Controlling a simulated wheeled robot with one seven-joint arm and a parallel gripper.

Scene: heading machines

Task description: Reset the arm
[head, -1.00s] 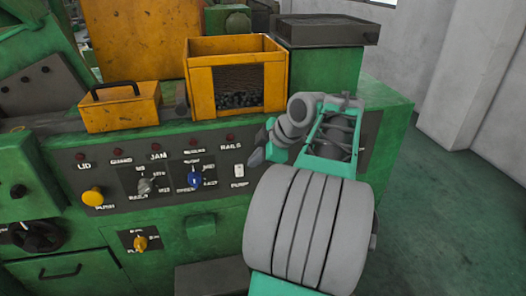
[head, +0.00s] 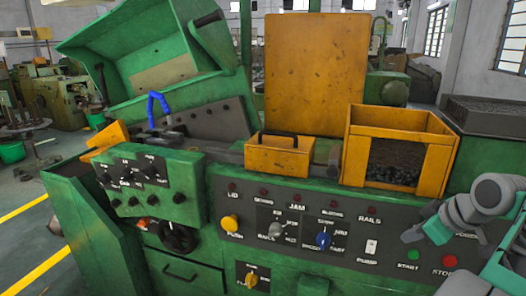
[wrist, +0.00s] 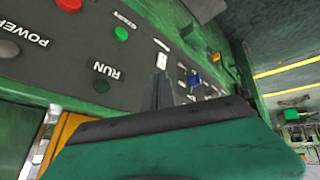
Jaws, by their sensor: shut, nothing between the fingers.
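My gripper (head: 411,234) is at the right edge of the head view, in front of the machine's black control panel (head: 300,262). It is shut and empty. Its dark fingers (wrist: 160,92) stand together in the middle of the wrist view, with the panel behind them. My grey and teal arm is cut off by the right edge of the head view. Just below the gripper in that view are a green START button (head: 412,254) and a red STOP button (head: 449,261). The wrist view shows the panel turned, with POWER and RUN labels.
A yellow open box (head: 443,165) with small dark parts and a smaller yellow box (head: 278,158) stand on the machine. A green hopper (head: 130,55) rises at the left. Floor with yellow lines (head: 35,275) lies open at the far left.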

